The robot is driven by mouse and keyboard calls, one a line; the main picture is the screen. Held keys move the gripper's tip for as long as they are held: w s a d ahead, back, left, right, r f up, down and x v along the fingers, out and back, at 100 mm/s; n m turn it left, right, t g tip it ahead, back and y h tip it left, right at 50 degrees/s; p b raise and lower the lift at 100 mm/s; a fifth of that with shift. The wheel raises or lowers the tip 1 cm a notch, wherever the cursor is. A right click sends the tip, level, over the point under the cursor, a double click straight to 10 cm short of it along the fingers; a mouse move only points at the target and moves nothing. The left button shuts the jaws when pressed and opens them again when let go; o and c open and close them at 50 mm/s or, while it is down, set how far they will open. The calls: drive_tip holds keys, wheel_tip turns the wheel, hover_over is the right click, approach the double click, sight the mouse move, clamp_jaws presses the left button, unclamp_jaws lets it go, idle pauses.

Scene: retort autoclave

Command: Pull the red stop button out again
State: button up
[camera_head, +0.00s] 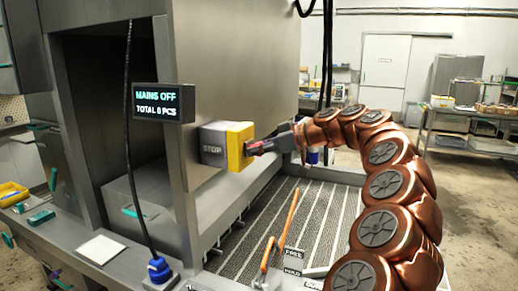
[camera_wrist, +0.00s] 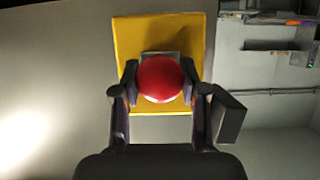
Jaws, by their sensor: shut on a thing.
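The red stop button (camera_wrist: 160,79) sits on a yellow plate of the stop box (camera_wrist: 133,42), filling the middle of the wrist view. In the head view the stop box (camera_head: 213,146) is grey with the word STOP on its side and a yellow face, fixed to the steel machine. My gripper (camera_wrist: 158,92) has one finger on each side of the red button and is shut on it. In the head view my gripper (camera_head: 262,146) reaches the yellow face from the right and hides most of the button. A small display (camera_head: 163,102) reads MAINS OFF, TOTAL 0 PCS.
An orange lever (camera_head: 283,232) stands below my arm, beside labels reading FREE and HOLD. A slatted conveyor bed (camera_head: 300,215) lies under the gripper. A black cable with a blue plug (camera_head: 159,270) hangs in front of the machine. A steel table (camera_head: 460,125) stands far right.

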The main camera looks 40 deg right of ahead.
clamp_jaws()
drive_tip(key=shift+s+d+f+b, duration=0.1)
drive_tip(key=shift+s+f+b, duration=0.05)
drive_tip(key=shift+b, duration=0.45)
drive_tip(key=shift+s+d+b, duration=0.15)
drive_tip(key=shift+b, duration=0.25)
drive_tip(key=shift+s+d+b, duration=0.15)
drive_tip(key=shift+s+b, duration=0.2)
drive_tip(key=shift+b, duration=0.1)
drive_tip(key=o, duration=0.6)
unclamp_jaws()
drive_tip(key=shift+o, duration=1.1)
drive_tip(key=shift+s+r, duration=0.15)
drive_tip(key=shift+r, duration=0.05)
drive_tip(key=shift+o, duration=1.2)
